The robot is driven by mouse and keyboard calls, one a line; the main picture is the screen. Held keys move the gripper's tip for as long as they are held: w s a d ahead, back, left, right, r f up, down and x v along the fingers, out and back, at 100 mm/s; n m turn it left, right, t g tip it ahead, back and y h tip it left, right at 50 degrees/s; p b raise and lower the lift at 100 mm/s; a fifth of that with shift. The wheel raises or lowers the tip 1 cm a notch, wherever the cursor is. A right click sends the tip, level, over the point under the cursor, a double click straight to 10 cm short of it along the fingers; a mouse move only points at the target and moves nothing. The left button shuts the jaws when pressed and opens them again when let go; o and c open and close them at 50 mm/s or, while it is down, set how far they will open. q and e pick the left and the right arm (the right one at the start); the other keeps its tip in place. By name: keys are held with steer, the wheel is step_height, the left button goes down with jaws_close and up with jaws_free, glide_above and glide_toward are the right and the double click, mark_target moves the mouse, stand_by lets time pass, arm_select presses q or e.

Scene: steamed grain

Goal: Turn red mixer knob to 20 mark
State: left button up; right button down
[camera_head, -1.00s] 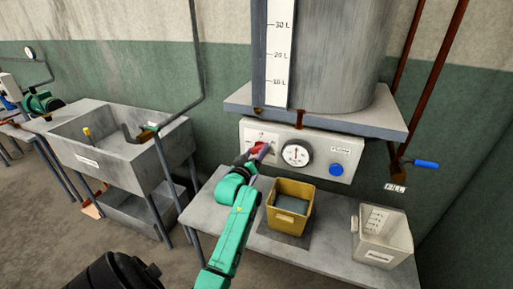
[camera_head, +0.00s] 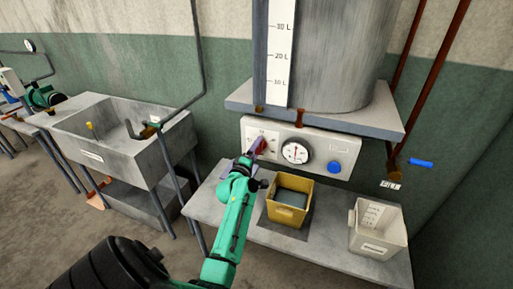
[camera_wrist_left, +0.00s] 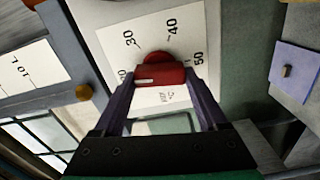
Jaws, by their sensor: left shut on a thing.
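The red mixer knob (camera_wrist_left: 160,72) shows in the left wrist view on a white dial plate (camera_wrist_left: 150,43) with the numbers 30, 40 and 50. A white mark sits at the left end of the knob's bar and points left. The number there is partly hidden by a finger. My left gripper (camera_wrist_left: 160,80) is shut on the knob, one dark finger at each end of its bar. In the head view my left gripper (camera_head: 255,158) is at the left of the control panel (camera_head: 341,147) and covers most of the knob. My right gripper is not in view.
A round gauge (camera_head: 296,151) and a blue button (camera_head: 334,167) are right of the knob. A yellow bin (camera_head: 288,215) and a white measuring container (camera_head: 379,248) stand on the grey bench (camera_head: 330,262) below. A metal tank (camera_head: 340,50) stands above. A sink (camera_head: 140,152) is at the left.

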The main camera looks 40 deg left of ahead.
arm_select(q)
steer(key=shift+f+n, duration=0.1)
steer(key=shift+n, duration=0.7)
steer(key=o, duration=1.3)
steer(key=p+v, duration=0.3)
steer(key=v, duration=1.1)
steer(key=shift+s+d, duration=0.2)
steer(key=shift+s, duration=0.05)
